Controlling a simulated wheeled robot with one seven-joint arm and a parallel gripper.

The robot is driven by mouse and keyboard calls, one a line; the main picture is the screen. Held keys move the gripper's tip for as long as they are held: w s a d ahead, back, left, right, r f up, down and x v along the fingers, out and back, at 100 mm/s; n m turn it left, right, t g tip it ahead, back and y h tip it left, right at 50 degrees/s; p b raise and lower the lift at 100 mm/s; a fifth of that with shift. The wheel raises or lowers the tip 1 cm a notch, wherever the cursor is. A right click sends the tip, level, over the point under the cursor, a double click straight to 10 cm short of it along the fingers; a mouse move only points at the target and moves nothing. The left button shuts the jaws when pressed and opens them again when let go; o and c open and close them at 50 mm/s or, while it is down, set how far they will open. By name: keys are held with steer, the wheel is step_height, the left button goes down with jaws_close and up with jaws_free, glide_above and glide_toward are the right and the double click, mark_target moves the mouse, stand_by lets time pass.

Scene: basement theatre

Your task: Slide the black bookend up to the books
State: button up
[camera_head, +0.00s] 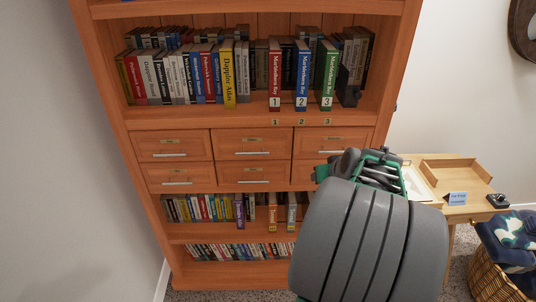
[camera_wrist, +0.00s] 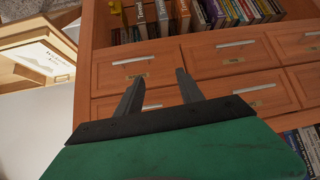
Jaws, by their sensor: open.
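The black bookend (camera_head: 348,92) stands on the upper open shelf in the head view, at the right of the row, just right of the green book marked 3 (camera_head: 328,75). Grey and brown books (camera_head: 358,45) stand behind it. Any gap between it and the green book is too small to tell. I cannot make out the bookend in the wrist view. My gripper (camera_wrist: 156,88) is open and empty, its two fingers apart in front of the drawer fronts. In the head view my arm hides most of it, below the bookend's shelf.
The wooden bookcase (camera_head: 118,127) has drawers (camera_head: 252,145) below that shelf and more books on lower shelves. A desk (camera_head: 470,212) with a wooden tray (camera_head: 455,172) stands at right, near a basket (camera_head: 485,275). The front strip of the upper shelf holds small number labels.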

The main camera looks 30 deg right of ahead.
steer(key=w+a+r+n+y+p, duration=0.1)
steer(key=w+a+r+n, duration=0.1)
steer(key=a, duration=0.5)
steer(key=w+a+r+n+t+y+p, duration=0.1)
steer(key=w+a+r+n, duration=0.1)
steer(key=w+a+r, duration=0.3)
steer(key=shift+w+a+t, duration=0.3)
steer(key=shift+w+a, duration=0.8)
